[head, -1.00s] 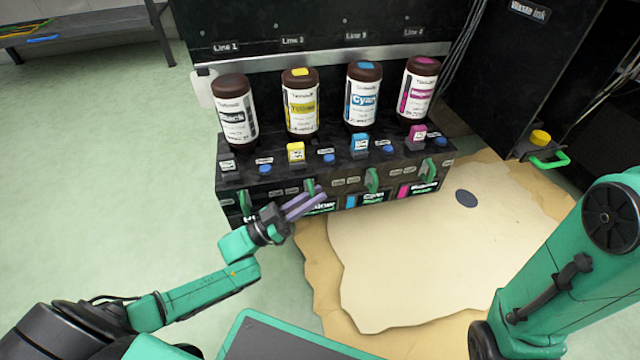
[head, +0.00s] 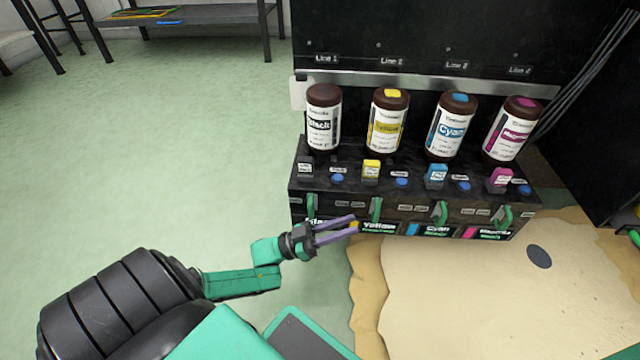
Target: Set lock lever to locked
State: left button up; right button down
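A black ink unit (head: 330,180) has a row of green lock levers on its front: one under black (head: 311,206), one under yellow (head: 376,210), one under cyan (head: 440,213) and one under magenta (head: 505,217). I cannot tell which lever is meant, or its lock state. My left gripper (head: 356,224) has two purple-grey fingers with a gap between them, and nothing shows in the gap. Its tips are just left of and below the yellow lever, in front of the yellow label. Contact cannot be judged. My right gripper is out of view.
Black (head: 322,122), yellow (head: 387,122), cyan (head: 451,130) and magenta (head: 511,132) bottles stand on the unit. Coloured tabs and blue knobs line its top. A metal table (head: 200,14) stands behind.

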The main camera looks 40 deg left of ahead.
pick_arm(q)
jog(key=v, duration=0.7)
jog(key=shift+s, duration=0.15)
jog(key=shift+a, duration=0.1)
